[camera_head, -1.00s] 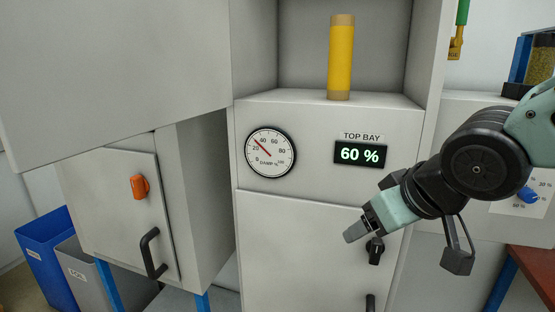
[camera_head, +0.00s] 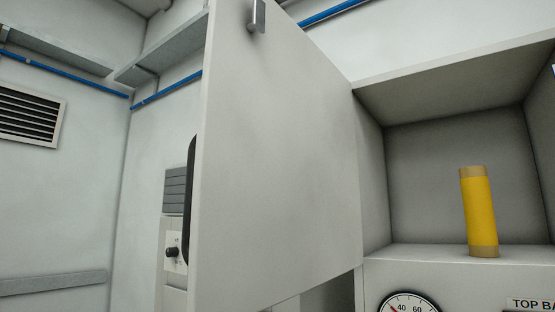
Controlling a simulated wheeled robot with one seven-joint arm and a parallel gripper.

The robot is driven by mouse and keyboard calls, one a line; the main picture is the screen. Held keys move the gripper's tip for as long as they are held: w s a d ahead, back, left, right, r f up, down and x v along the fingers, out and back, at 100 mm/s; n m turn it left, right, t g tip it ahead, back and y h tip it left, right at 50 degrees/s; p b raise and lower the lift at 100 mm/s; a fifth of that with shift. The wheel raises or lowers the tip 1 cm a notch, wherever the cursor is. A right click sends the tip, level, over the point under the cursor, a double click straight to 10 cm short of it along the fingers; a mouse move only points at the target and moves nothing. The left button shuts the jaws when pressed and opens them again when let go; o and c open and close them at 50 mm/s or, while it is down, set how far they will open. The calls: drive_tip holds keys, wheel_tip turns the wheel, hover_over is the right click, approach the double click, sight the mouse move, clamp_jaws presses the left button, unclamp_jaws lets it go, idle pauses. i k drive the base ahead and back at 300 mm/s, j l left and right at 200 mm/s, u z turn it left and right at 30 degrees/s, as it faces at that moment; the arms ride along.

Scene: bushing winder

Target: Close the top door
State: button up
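The top door (camera_head: 285,150) stands wide open, hinged at the left side of the top bay (camera_head: 422,190). A grey metal piece (camera_head: 258,16) sits near the door's top edge on the face toward me. A dark curved handle (camera_head: 190,200) shows past the door's left edge, on its far side. Inside the bay a yellow cylinder (camera_head: 479,212) with tan ends stands upright. My gripper is out of the picture now.
Below the bay are a round gauge (camera_head: 408,304) and part of a "TOP BAY" label (camera_head: 532,304). On the left, a wall vent (camera_head: 30,115), blue pipes (camera_head: 60,68) and a grey box with a black knob (camera_head: 172,252) show beyond the door.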

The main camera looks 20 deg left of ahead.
sight(272, 210)
drive_tip(key=j+z, duration=0.1)
drive_tip(key=j, duration=0.5)
drive_tip(key=j+z, duration=0.15)
drive_tip(key=j, duration=0.5)
drive_tip(key=k+j+z, duration=0.1)
drive_tip(key=j, duration=0.5)
drive_tip(key=k+j+z, duration=0.15)
drive_tip(key=j, duration=0.45)
